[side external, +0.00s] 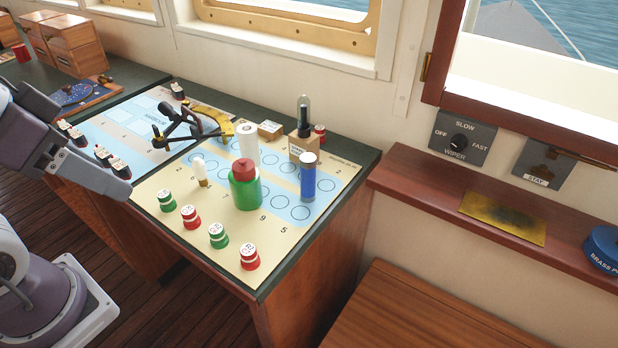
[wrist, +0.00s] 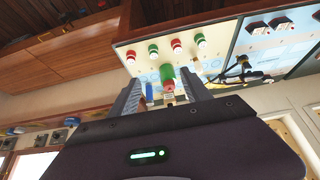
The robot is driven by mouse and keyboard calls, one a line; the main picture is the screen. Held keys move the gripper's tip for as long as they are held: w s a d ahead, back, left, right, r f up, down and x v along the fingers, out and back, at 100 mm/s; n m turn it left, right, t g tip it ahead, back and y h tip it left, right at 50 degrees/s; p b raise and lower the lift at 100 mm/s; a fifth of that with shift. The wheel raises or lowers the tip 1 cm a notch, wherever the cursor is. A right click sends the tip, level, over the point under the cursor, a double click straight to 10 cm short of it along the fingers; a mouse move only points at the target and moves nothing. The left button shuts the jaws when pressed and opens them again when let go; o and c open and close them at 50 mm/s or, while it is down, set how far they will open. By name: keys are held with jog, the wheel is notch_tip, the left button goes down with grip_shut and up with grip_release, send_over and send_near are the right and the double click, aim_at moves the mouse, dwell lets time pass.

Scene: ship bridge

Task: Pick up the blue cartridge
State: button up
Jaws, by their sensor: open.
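The blue cartridge (side external: 308,178) is an upright cylinder with a pale grey cap, standing on the right part of the chart sheet. In the wrist view it shows small (wrist: 149,91), close to the left finger and partly cut off. My gripper (wrist: 160,76) is open with nothing between its fingers. In the side view my gripper (side external: 121,181) is at the left, beside the desk and well away from the cartridge. A green bottle with a red cap (side external: 245,187) stands to the left of the cartridge.
A white cylinder (side external: 247,142), a small white-capped bottle (side external: 201,173) and a dark bottle in a wooden block (side external: 304,128) stand nearby. Red and green pots (side external: 249,257) line the front edge. A brass sextant-like instrument (side external: 208,122) lies behind. Bare chart (side external: 283,228) lies in front of the cartridge.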

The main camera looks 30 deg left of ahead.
jog(key=m+t+h, duration=0.2)
jog(key=m+t, duration=0.1)
jog(key=t, duration=0.2)
send_near(302, 166)
jog(key=w+a, duration=0.3)
jog(key=a, duration=0.1)
jog(key=w+d+f, duration=0.1)
jog(key=d+f+t+h, duration=0.1)
jog(key=f, duration=0.1)
jog(key=w+d+f+m+h, duration=0.1)
jog(key=d, duration=0.1)
jog(key=shift+w+d+f+t, duration=0.1)
jog(key=shift+w+f+t, duration=0.15)
jog(key=shift+w+t, duration=0.1)
jog(key=shift+d+f+h, duration=0.2)
jog(key=shift+h, duration=0.2)
jog(key=x, duration=0.7)
jog(key=shift+w+a+r, duration=0.1)
jog(key=shift+w+r, duration=0.15)
jog(key=shift+w, duration=0.05)
grip_shut()
